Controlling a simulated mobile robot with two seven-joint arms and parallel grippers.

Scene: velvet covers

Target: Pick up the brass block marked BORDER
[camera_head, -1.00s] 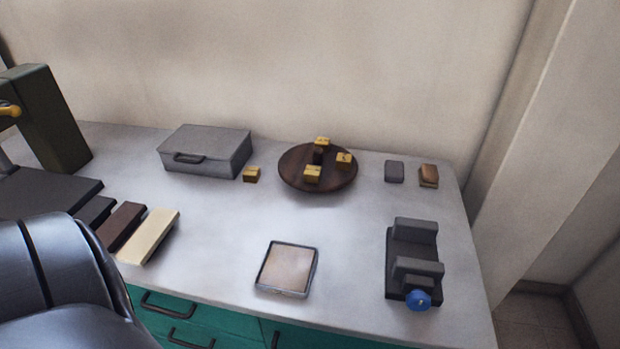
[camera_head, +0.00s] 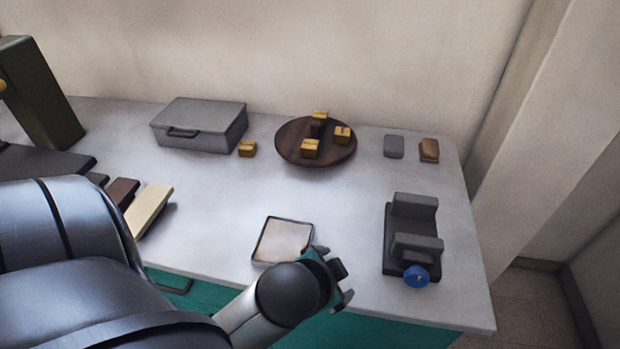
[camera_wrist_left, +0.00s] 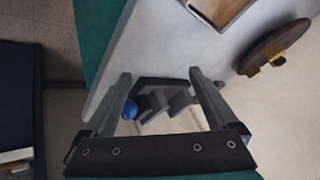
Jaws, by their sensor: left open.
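Three small brass blocks stand on a round dark wooden disc (camera_head: 289,141): a back one (camera_head: 320,116), a right one (camera_head: 342,134) and a front one (camera_head: 309,149). Another brass block (camera_head: 247,149) sits on the table beside the grey case. Their markings are too small to read, so I cannot tell which says BORDER. My left gripper (camera_head: 343,280) is at the table's front edge, right of the square tray and well short of the blocks. In the left wrist view its fingers (camera_wrist_left: 160,75) are apart and empty. My right gripper is not in view.
A grey case (camera_head: 200,126) stands at the back left. A square tray (camera_head: 257,243) lies near the front edge. A dark vise with a blue knob (camera_head: 416,276) stands front right. A grey block (camera_head: 394,146) and a brown one (camera_head: 429,150) lie back right. The table's middle is clear.

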